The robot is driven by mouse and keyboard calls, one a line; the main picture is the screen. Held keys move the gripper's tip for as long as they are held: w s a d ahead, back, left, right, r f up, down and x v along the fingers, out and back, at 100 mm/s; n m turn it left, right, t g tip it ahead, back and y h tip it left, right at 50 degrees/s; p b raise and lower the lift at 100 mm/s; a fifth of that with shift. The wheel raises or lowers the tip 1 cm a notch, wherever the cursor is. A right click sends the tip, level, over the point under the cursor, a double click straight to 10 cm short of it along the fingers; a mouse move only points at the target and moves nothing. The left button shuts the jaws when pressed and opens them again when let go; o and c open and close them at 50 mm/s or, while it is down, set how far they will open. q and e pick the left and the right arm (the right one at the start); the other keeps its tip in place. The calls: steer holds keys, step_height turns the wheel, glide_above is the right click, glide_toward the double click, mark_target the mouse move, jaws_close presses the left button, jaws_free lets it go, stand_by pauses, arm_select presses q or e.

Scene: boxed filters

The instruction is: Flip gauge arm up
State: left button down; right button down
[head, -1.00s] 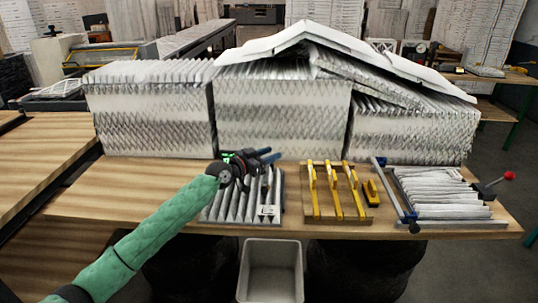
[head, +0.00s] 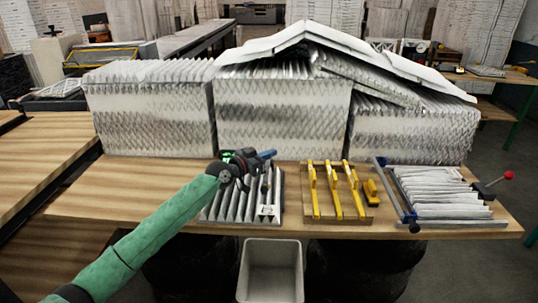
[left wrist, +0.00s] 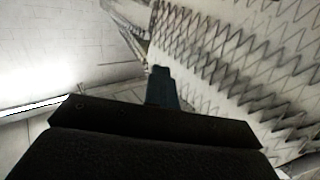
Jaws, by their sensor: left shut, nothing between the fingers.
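A bar with blue ends (head: 393,190) lies slantwise at the left edge of a rack of white pleated filters (head: 440,195) on the right of the table; I take it for the gauge arm. A black knob (head: 414,228) is at its near end. My left gripper (head: 272,154) is well to the left of the bar, above the back of another pleated filter (head: 225,206). It is shut and empty, its blue fingers together. In the left wrist view the dark blue fingers (left wrist: 162,88) point toward a pleated stack. My right gripper is not in view.
Tall pleated stacks (head: 283,110) line the back of the table (head: 140,195). A wooden holder with yellow tools (head: 340,190) stands between my gripper and the bar. A red-knobbed lever (head: 508,176) sticks out at right. A white bin (head: 271,270) is below the front edge.

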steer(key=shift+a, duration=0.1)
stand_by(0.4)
arm_select(q)
steer(key=c, duration=1.2)
jaws_free()
steer(key=shift+o, duration=0.2)
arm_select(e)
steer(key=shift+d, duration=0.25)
arm_select(q)
steer(key=b+v, duration=0.3)
steer(key=v, duration=0.5)
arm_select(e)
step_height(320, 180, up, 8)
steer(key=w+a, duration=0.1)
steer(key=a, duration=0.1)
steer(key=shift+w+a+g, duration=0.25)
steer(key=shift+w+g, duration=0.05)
arm_select(q)
steer(key=shift+d, duration=0.1)
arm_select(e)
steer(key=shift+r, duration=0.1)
